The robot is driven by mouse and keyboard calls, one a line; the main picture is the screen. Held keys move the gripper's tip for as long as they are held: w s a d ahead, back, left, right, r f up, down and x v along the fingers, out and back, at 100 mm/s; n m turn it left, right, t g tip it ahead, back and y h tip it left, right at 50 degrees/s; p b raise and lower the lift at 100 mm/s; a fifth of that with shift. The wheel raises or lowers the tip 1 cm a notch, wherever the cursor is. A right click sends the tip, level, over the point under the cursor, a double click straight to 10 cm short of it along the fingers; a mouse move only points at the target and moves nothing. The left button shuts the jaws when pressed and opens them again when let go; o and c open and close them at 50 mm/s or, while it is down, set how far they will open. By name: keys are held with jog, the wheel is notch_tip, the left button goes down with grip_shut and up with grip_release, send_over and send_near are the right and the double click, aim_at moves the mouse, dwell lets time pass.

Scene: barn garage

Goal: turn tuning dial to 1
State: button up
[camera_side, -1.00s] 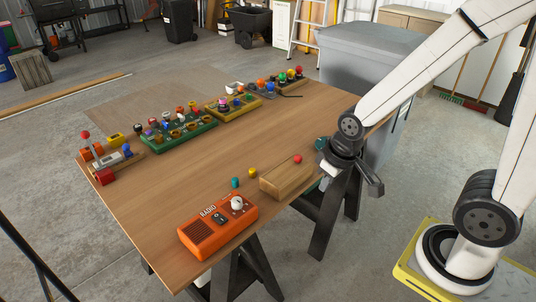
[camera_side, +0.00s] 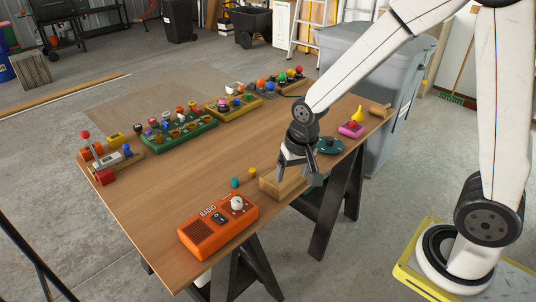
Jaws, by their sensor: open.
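The orange radio (camera_side: 212,232) lies on the front part of the wooden table. Its white tuning dial (camera_side: 237,203) stands on the radio's right part, beside a small black control (camera_side: 218,217). The dial's number marks are too small to read. My gripper (camera_side: 297,181) points down, open, above the wooden block at the table's right edge. It is to the right of the radio and apart from the dial. Whether it touches the block cannot be told.
The wooden block (camera_side: 268,188) is partly hidden by my gripper. Teal (camera_side: 235,183) and yellow (camera_side: 252,173) pegs stand beside it. A teal round object (camera_side: 331,147) and a pink block (camera_side: 351,130) are behind. Several coloured toys line the far edge. The table's middle (camera_side: 190,175) is clear.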

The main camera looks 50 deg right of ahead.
aim_at(237, 199)
jog(key=w+a+f+m, duration=0.2)
jog(key=w+m, duration=0.1)
jog(key=w, duration=0.1)
jog(key=w+a+f+m+g, duration=0.1)
jog(key=w+f+m, duration=0.1)
jog(key=w+m, duration=0.1)
jog(key=w+a+f+m, duration=0.2)
jog(key=w+m, duration=0.2)
jog(key=w, duration=0.2)
jog(key=shift+a, duration=0.35)
jog(key=shift+w+a+f+m+g, duration=0.2)
jog(key=shift+w+m+g, duration=0.1)
jog(key=shift+m, duration=0.1)
jog(key=shift+w+f, duration=0.1)
jog(key=shift+f, duration=3.75)
grip_shut()
